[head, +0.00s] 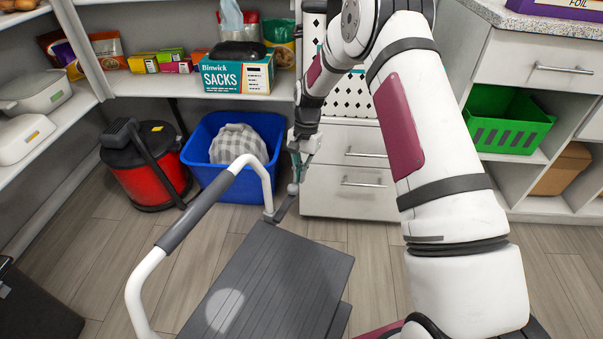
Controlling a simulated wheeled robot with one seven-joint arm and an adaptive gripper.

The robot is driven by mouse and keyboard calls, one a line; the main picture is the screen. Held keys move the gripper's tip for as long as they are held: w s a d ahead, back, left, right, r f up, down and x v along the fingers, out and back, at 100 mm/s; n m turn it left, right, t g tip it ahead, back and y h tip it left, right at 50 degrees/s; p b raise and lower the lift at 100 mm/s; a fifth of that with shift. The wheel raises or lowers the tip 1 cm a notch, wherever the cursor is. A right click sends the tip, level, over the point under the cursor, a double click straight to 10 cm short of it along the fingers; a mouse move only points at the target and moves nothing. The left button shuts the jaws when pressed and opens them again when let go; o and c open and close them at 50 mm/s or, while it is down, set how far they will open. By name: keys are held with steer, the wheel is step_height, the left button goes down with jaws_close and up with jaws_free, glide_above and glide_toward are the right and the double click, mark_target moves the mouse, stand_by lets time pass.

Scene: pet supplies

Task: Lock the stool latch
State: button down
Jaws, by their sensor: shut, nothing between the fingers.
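The step stool (262,285) stands on the floor at the bottom centre, with dark grey treads and a white tubular handrail (262,168) with a grey grip. My gripper (297,176) points down at the stool's far edge, just right of the handrail's far leg. Its fingers look closed, with nothing seen between them. A small grey bracket (284,209) sits at the foot of that leg, just under the fingertips; it may be the latch. Whether the fingers touch it, and the latch's position, are too small to tell.
A blue bin (203,146) holding a checkered cloth and a red-black canister (150,181) stand behind the stool. White drawers (340,192) are close behind my gripper. A green crate (507,120) is in the shelving at right.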

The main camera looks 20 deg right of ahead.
mark_target(289, 201)
steer(key=s+a+p, duration=0.1)
steer(key=s+a, duration=0.1)
steer(key=s+a+p, duration=0.1)
steer(key=s+a, duration=0.1)
steer(key=shift+s+a+r, duration=0.1)
steer(key=shift+s, duration=0.2)
steer(key=shift+s+a, duration=0.15)
steer(key=shift+s, duration=0.1)
steer(key=v, duration=1.1)
steer(key=shift+r, duration=0.35)
steer(key=shift+w, duration=0.15)
